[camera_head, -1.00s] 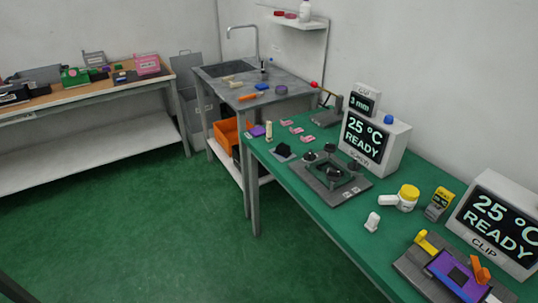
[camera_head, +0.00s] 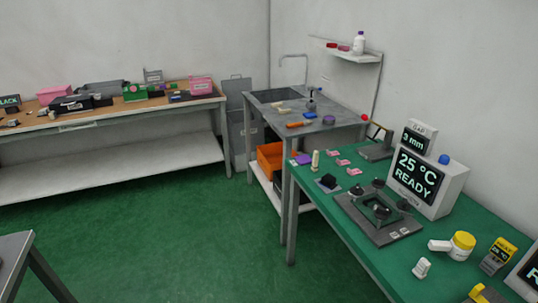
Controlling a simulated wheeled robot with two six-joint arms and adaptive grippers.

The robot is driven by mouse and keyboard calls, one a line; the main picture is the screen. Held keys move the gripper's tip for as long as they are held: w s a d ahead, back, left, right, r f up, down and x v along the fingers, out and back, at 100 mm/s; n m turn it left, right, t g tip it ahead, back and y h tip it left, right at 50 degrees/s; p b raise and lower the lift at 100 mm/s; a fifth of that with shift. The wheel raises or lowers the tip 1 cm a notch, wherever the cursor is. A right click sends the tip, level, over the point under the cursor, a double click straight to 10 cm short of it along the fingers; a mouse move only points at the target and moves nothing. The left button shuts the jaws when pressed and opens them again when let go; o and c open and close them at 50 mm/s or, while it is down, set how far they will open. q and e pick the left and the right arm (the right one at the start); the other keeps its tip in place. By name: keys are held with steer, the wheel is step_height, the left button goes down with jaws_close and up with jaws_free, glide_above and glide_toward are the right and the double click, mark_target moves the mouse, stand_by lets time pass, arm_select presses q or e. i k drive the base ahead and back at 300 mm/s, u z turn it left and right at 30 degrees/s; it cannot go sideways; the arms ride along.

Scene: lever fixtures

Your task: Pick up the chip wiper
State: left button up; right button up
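I cannot tell for certain which object is the chip wiper. Small candidates lie on the green-topped bench (camera_head: 330,240) at the right. One is a small white block-like piece (camera_head: 421,268) near the front edge. Others are a cream upright stick-like piece (camera_head: 315,159), a purple piece (camera_head: 303,159) and a black piece on a grey pad (camera_head: 328,182) at the bench's far end. Neither of my grippers is in view.
A grey sink table (camera_head: 345,118) adjoins the green bench. A long wooden-topped bench (camera_head: 120,107) with boxes stands along the back wall. A dark fixture (camera_head: 380,215) and a "25 °C READY" unit (camera_head: 430,180) occupy the green bench. Green floor (camera_head: 160,230) is open between; a grey table corner (camera_head: 15,250) shows lower left.

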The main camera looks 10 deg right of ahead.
mark_target(315, 156)
steer(key=u, duration=0.25)
steer(key=i, duration=1.35)
steer(key=z, duration=0.4)
